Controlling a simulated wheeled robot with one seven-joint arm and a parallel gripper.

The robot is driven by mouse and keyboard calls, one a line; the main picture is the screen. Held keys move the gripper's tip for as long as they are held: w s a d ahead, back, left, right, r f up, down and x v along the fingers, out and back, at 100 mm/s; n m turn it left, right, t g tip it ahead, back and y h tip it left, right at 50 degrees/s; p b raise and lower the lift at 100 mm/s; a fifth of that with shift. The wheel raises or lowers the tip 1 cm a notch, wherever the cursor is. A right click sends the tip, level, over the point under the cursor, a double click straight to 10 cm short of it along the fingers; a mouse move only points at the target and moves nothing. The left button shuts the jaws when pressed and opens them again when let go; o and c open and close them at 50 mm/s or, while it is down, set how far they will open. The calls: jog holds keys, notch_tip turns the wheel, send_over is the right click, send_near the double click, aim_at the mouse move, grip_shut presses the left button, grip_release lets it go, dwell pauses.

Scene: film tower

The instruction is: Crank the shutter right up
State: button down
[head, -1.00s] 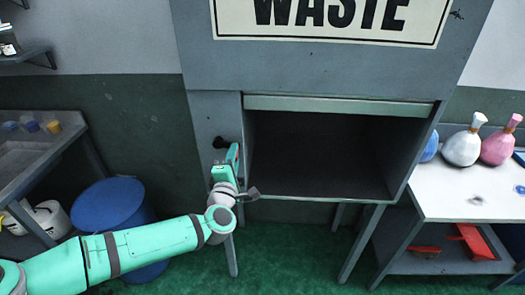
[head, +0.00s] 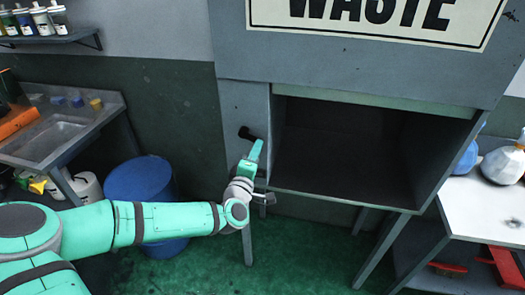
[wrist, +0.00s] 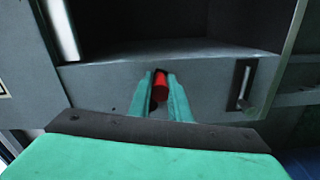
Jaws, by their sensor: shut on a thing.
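The shutter (head: 370,98) shows in the head view as a pale green strip across the top of the dark opening under the WASTE sign. Most of the opening below it is clear. A black crank part (head: 246,132) sticks out on the cabinet's left side. My gripper (head: 256,150) is at the crank, left of the opening. In the wrist view, its two teal fingers (wrist: 160,97) are closed around a red crank grip (wrist: 161,80). The grip's lower part and the rest of the crank are hidden there.
The grey cabinet (head: 244,98) stands on legs. A blue bin (head: 140,180) and a sink bench (head: 105,105) are at left. A white table (head: 490,210) with round flasks (head: 503,165) is at right. Green floor lies clear below the cabinet.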

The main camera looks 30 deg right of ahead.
jog(key=shift+w+a+f, duration=0.1)
jog(key=shift+w+a, duration=0.05)
jog(key=shift+a, duration=0.1)
jog(key=c, duration=1.8)
grip_release()
jog(key=shift+o, duration=0.8)
jog(key=shift+d, duration=0.1)
jog(key=v, duration=1.1)
